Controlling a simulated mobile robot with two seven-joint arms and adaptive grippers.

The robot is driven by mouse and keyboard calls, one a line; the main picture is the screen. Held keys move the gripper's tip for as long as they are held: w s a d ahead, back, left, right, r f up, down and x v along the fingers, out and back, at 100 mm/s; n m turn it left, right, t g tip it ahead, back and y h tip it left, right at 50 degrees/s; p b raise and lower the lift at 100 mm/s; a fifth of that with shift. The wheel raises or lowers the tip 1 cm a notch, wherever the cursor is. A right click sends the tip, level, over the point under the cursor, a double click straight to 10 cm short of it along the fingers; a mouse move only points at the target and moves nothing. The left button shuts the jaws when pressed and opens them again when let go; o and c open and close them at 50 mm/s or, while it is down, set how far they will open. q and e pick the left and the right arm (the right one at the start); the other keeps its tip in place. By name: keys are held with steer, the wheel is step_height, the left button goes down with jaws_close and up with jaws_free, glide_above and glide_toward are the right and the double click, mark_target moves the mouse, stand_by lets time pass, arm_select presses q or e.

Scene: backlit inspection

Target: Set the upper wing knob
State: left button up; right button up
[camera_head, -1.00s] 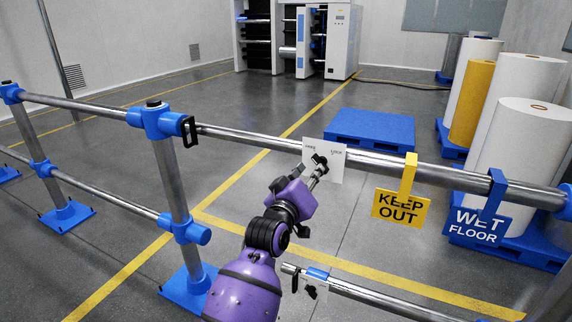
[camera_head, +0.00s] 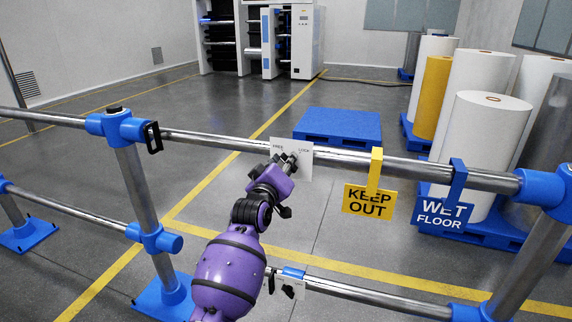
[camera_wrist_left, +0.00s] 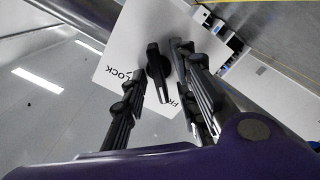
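The upper white plate (camera_head: 305,172) hangs on the top rail and carries the words FREE, at its left, and LOCK, at its right. Its black wing knob (camera_wrist_left: 156,72) shows in the left wrist view, its wing pointing down in that picture, with the tip nearer the word FREE. My left gripper (camera_head: 289,158) is at the plate; in the left wrist view its fingers (camera_wrist_left: 165,70) are apart, one on each side of the knob, with a gap visible. In the head view the gripper largely hides the knob. My right gripper is not in view.
A yellow KEEP OUT sign (camera_head: 368,200) and a blue WET FLOOR sign (camera_head: 444,214) hang right of the upper plate. A black bracket (camera_head: 153,137) is on the rail at left.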

arm_select(q)
steer(key=shift+c, duration=0.3)
jaws_close()
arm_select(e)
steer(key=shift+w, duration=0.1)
